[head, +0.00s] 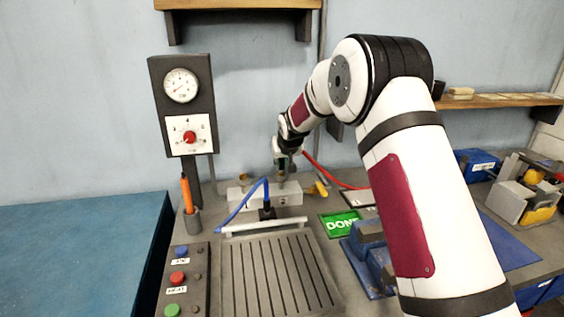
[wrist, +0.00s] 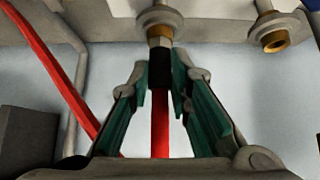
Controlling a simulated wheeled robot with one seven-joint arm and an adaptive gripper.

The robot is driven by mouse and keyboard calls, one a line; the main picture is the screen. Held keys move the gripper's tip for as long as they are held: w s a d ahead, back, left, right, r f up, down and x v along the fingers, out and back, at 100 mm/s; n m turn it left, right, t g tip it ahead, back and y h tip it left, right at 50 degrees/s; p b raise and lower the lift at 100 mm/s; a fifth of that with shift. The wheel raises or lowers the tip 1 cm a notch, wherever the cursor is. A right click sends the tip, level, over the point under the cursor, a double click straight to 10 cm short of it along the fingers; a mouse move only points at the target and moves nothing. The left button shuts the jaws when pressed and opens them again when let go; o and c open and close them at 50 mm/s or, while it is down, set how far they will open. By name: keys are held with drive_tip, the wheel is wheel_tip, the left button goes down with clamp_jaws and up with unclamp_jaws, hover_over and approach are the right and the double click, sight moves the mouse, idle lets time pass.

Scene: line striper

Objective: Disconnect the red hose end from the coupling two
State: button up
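The red hose end is a black sleeve (wrist: 160,72) on a red hose (wrist: 160,125). In the wrist view it meets a metal coupling (wrist: 159,28) with a hex nut and a round flange, in line with it. My gripper (wrist: 161,76) has its green-padded fingers on both sides of the black sleeve, touching it. In the head view my gripper (head: 284,163) is above the pale manifold block (head: 288,198), and the red hose (head: 335,182) runs off to the right. The hose end is largely hidden there. No coupling number is legible.
A second coupling with a brass end (wrist: 273,37) is empty to the right. A blue hose (head: 240,204) with a black end stands at the block's front. A yellow lever (head: 320,188) sits at its right. A gauge panel (head: 183,105) rises at left; a green DONE plate (head: 340,224) lies right.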

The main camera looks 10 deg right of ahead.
clamp_jaws()
drive_tip(key=shift+r, duration=0.7)
drive_tip(key=shift+r, duration=1.85)
